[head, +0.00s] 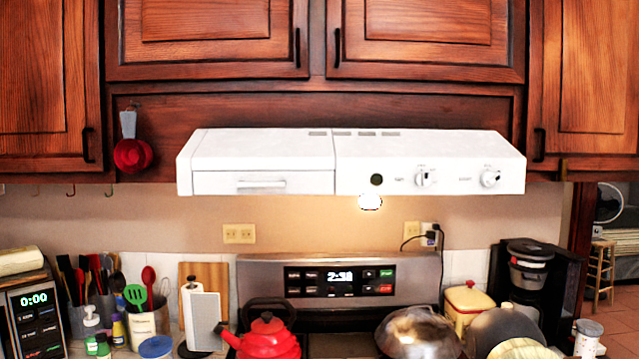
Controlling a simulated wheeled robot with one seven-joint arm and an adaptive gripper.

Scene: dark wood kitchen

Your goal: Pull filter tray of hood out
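The white range hood (430,150) hangs under the dark wood cabinets in the middle of the head view. Its filter tray (215,183) is the panel at the left of the hood's front, with a slim horizontal handle (262,184). The tray front sits flush with the hood. Two knobs (425,177) and a dark round spot are on the right half of the front. A lit bulb (370,202) shows under the hood. My gripper is not in view.
Below stand a stove with a lit display (340,280), a red kettle (267,338) and a metal pot lid (418,335). Red measuring cups (132,155) hang left of the hood. A coffee maker (530,275) stands right. The space before the hood front looks clear.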

